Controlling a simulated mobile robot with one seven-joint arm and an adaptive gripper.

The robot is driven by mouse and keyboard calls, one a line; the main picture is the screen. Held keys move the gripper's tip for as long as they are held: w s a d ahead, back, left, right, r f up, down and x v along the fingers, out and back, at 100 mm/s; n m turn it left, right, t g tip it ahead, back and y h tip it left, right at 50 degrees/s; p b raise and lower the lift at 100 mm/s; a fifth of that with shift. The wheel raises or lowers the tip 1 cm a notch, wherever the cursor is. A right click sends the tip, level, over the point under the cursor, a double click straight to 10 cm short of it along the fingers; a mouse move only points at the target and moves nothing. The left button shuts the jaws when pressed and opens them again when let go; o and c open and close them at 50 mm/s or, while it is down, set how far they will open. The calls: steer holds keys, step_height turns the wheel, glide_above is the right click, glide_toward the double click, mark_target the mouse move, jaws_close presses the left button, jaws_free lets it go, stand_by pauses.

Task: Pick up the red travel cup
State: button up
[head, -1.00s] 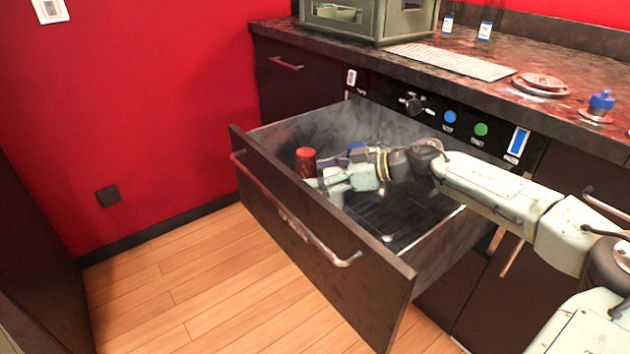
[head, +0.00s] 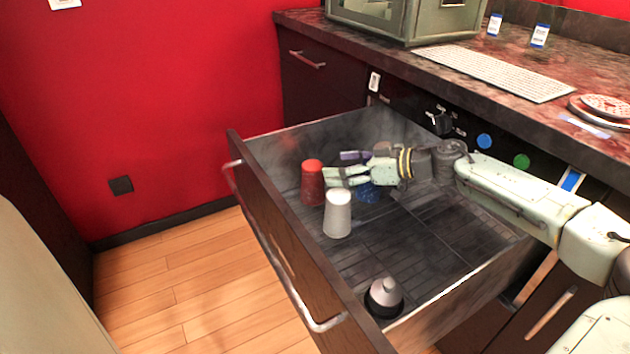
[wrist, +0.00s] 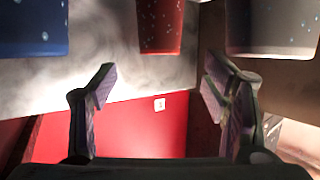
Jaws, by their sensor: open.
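The red travel cup (head: 312,184) stands in the open drawer near its front panel. It also shows at the top middle of the wrist view (wrist: 160,25), between the two fingers' lines and beyond their tips. My gripper (head: 340,167) is in the drawer just right of the red cup, its fingers pointing at it. In the wrist view my gripper (wrist: 160,84) is open, with nothing between the fingers. I cannot tell from the head view whether a fingertip touches the cup.
A white cup (head: 338,214) stands close to the red one. A blue cup (head: 368,193) is partly hidden below my gripper. The drawer's front panel (head: 290,262) is close left. The drawer middle is clear.

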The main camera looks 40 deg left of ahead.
mark_target(317, 166)
steer(key=x, duration=0.8)
steer(key=shift+a, duration=0.1)
steer(key=shift+c, duration=0.6)
jaws_close()
